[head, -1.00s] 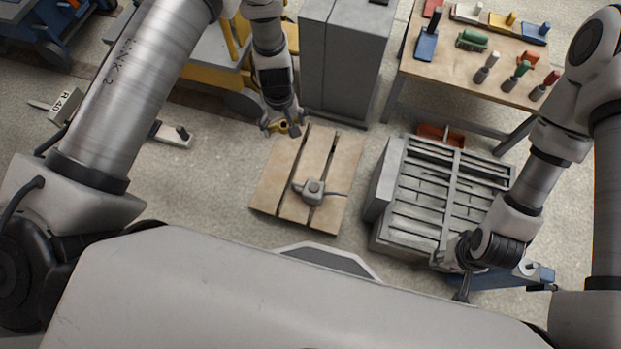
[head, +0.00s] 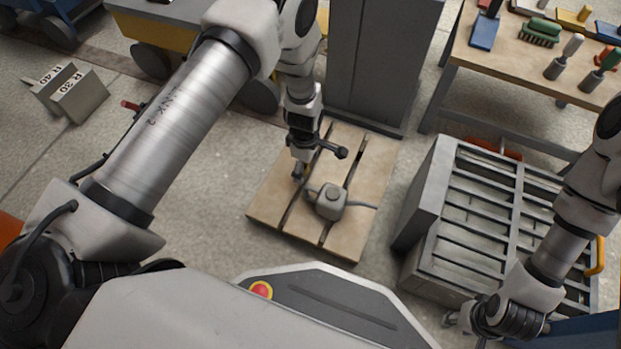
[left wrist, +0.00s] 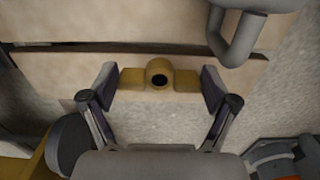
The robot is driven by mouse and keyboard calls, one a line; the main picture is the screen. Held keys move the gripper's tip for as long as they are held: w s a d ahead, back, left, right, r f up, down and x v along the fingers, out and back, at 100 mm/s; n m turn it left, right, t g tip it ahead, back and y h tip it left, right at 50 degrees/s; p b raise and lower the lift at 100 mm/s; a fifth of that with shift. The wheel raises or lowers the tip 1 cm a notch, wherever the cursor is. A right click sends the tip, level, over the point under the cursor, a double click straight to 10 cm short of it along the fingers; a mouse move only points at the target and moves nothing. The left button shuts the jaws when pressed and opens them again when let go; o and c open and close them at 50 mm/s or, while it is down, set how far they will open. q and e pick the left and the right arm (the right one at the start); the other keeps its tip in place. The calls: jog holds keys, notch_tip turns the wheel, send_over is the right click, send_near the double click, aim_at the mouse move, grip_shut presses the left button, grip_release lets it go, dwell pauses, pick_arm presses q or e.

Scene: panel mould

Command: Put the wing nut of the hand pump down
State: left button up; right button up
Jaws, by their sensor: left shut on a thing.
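The wing nut (left wrist: 158,75) is brass-yellow, with a round hub with a dark hole and two flat wings. In the left wrist view my left gripper (left wrist: 157,84) is shut on it, one finger at each wing end. In the head view my left gripper (head: 299,170) is over the left part of the wooden pallet (head: 345,240), and the nut is mostly hidden there. I cannot tell whether the nut touches the boards. The grey hand pump (head: 331,203) stands on the pallet just right of this gripper. My right gripper (head: 464,328) is at lower right, its fingers unclear.
A grey slatted crate (head: 425,190) stands right of the pallet. A grey cabinet (head: 380,60) is behind it. A workbench (head: 520,65) with tools is at the upper right. Two marked blocks (head: 75,95) lie at the left.

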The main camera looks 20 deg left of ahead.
aim_at(306, 179)
pick_arm(q)
jog(key=shift+f+b, duration=1.1)
jog(key=shift+f, duration=1.05)
jog(key=o, duration=1)
jog(key=shift+o, duration=0.2)
jog(key=shift+r, duration=0.2)
notch_tip(306, 179, up, 12)
jog(key=p, duration=0.8)
jog(key=s+a+f+m, duration=0.1)
jog(key=s+a+m, duration=0.1)
jog(key=s+m, duration=0.6)
jog(key=s+a+f+m, duration=0.1)
jog(key=s+a+m, duration=0.2)
jog(key=s+m, duration=0.6)
jog(key=s, duration=0.9)
